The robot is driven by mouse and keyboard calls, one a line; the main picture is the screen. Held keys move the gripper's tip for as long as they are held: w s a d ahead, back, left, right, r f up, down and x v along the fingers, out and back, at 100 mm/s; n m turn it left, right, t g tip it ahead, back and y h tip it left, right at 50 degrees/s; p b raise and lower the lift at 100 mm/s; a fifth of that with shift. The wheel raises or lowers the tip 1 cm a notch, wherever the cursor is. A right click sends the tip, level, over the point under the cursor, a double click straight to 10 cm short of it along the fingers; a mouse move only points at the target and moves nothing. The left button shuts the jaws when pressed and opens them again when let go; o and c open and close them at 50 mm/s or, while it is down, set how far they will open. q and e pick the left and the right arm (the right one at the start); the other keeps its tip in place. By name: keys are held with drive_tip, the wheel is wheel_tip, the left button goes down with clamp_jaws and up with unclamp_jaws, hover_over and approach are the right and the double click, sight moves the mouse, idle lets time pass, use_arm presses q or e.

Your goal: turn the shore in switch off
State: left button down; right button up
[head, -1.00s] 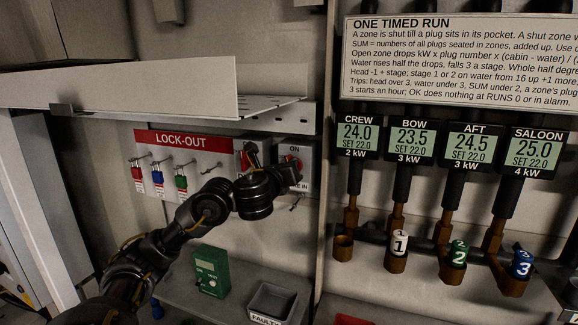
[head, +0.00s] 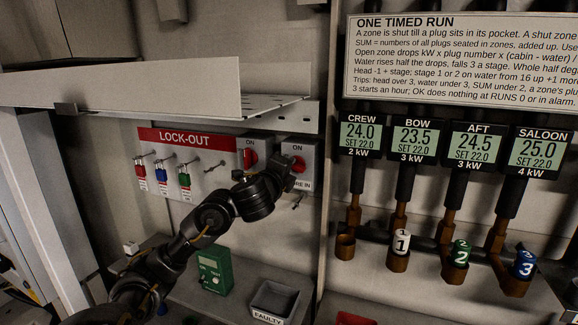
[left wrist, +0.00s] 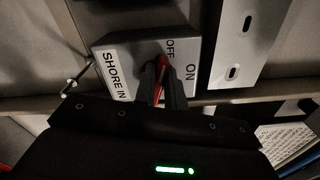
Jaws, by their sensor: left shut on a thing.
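The shore in switch box (head: 299,150) is on the back wall, right of the lock-out board, with ON above its red knob (head: 298,163). My left gripper (head: 287,174) is at this box and covers its lower left part. In the left wrist view, the box (left wrist: 118,56) shows the words SHORE IN, OFF and ON. There the red knob (left wrist: 157,93) sits between the fingers of my left gripper (left wrist: 162,88), shut on it. The knob's exact angle is hard to tell. My right gripper is out of view.
A second red-knobbed switch (head: 249,158) is close on the left. The lock-out board (head: 190,140) holds red, blue and green padlocks. A metal shelf (head: 160,85) overhangs above. A green meter (head: 215,270) and a FAULTY bin (head: 273,300) stand below.

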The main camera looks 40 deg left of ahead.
use_arm(q)
drive_tip(key=shift+a+n, duration=0.15)
drive_tip(key=shift+n, duration=1.65)
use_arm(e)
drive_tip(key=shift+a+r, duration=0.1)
use_arm(q)
drive_tip(key=c, duration=1.5)
unclamp_jaws()
drive_tip(key=shift+f, duration=0.15)
drive_tip(key=shift+o, duration=0.2)
